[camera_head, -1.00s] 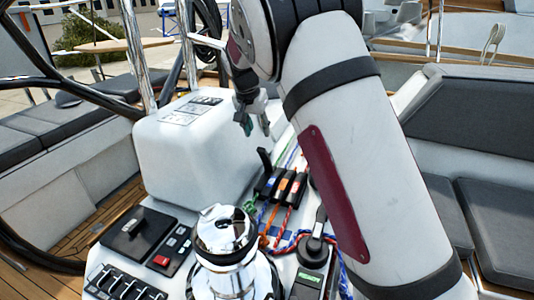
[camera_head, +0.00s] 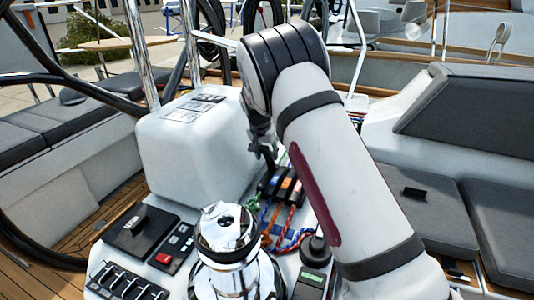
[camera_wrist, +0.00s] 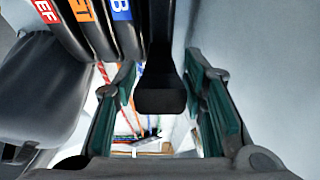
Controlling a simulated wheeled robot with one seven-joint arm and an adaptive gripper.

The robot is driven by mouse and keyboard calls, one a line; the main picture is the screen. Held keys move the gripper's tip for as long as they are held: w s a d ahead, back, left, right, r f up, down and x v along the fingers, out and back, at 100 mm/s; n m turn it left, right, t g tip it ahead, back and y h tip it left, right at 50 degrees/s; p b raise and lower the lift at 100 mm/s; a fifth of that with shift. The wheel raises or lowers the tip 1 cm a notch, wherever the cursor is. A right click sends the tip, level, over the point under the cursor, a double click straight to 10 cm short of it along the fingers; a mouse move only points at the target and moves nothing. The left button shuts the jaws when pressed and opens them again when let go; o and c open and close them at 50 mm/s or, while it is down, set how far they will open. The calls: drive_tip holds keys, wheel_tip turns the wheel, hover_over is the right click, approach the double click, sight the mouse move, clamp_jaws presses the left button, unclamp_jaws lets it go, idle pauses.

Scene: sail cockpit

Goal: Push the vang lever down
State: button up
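A black lever (camera_wrist: 162,92) stands raised from the row of clutches, and in the wrist view its blunt end lies between my two green-padded fingers. My gripper (camera_wrist: 162,70) is open around it, with gaps showing on both sides. In the head view my gripper (camera_head: 262,143) points down just above the raised lever (camera_head: 268,161), partly hidden by my arm. No label shows on this lever, so I cannot read whether it says vang. The other levers in the row (camera_head: 279,184) lie flat, with red, orange and blue labels in the wrist view.
A chrome winch (camera_head: 228,240) stands in front of the clutches. A white console box (camera_head: 190,150) rises close on the left. Coloured ropes (camera_head: 283,225) run from the clutches. A switch panel (camera_head: 150,235) lies left of the winch, and grey seat cushions (camera_head: 420,205) are at the right.

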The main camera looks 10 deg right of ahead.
clamp_jaws()
drive_tip(key=shift+f, duration=0.1)
